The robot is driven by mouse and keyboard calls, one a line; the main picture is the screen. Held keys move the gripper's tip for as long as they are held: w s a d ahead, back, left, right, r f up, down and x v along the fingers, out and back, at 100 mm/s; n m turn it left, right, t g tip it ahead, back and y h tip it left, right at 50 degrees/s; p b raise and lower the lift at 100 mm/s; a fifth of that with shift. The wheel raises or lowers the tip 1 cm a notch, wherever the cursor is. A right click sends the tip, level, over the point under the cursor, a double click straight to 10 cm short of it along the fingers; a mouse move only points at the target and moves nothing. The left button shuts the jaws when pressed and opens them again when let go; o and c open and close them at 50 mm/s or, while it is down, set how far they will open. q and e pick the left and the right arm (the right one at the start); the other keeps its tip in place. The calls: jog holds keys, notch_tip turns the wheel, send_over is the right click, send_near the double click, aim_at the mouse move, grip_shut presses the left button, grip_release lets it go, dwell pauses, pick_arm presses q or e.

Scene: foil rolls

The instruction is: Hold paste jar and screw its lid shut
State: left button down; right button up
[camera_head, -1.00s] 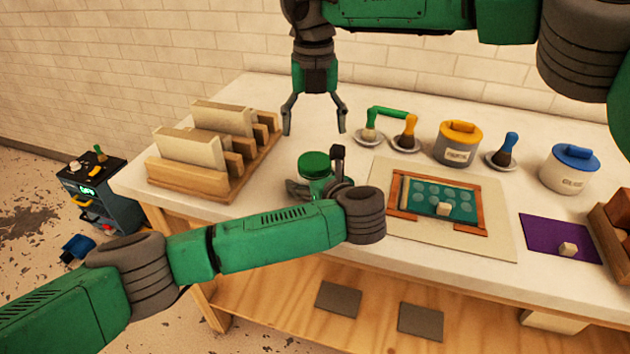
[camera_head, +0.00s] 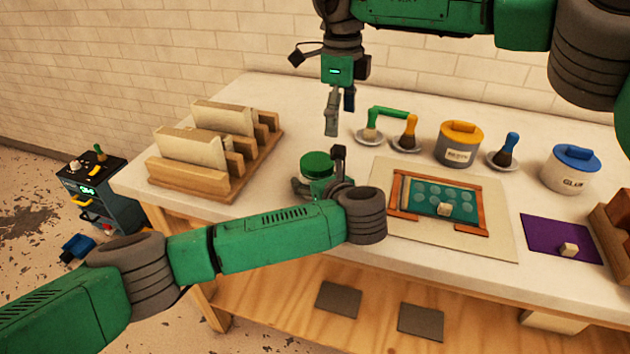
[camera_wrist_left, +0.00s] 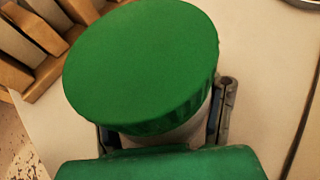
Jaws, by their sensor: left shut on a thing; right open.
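The paste jar's green lid (camera_head: 317,164) sits on top of the jar in the head view. In the left wrist view the green lid (camera_wrist_left: 145,60) fills much of the picture, with a strip of the pale jar (camera_wrist_left: 175,133) below it. The lid looks slightly tilted there; I cannot tell how tightly it sits. My left gripper (camera_head: 320,184) is shut around the jar's body, mostly hidden behind my wrist. My right gripper (camera_head: 340,115) is open and empty, pointing down above and slightly right of the lid, apart from it.
A wooden rack (camera_head: 225,165) with boards stands left on the white table (camera_head: 290,110). Brushes on saucers, a yellow-lidded jar (camera_head: 459,145) and a blue-lidded glue jar (camera_head: 569,170) stand at the back right. A framed screen (camera_head: 438,205) and a purple mat (camera_head: 560,239) lie right.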

aim_at(314, 160)
jog(key=n, duration=0.4)
jog(key=s+a+n, duration=0.1)
jog(key=n, duration=0.2)
jog(key=a+n, duration=0.1)
jog(key=n, duration=0.3)
jog(key=shift+s+a+f+n, duration=0.15)
jog(key=shift+n, duration=0.15)
jog(key=n, duration=0.2)
jog(key=a+n, duration=0.1)
jog(key=n, duration=0.3)
jog(key=shift+s+a+n, duration=0.25)
jog(key=shift+s+n, duration=0.05)
jog(key=shift+s, duration=0.1)
jog(key=n, duration=0.3)
jog(key=a+n, duration=0.1)
jog(key=n, duration=0.1)
jog(key=shift+s+a+n, duration=0.1)
jog(key=shift+s+n, duration=0.2)
jog(key=shift+s, duration=0.05)
jog(key=shift+f, duration=4)
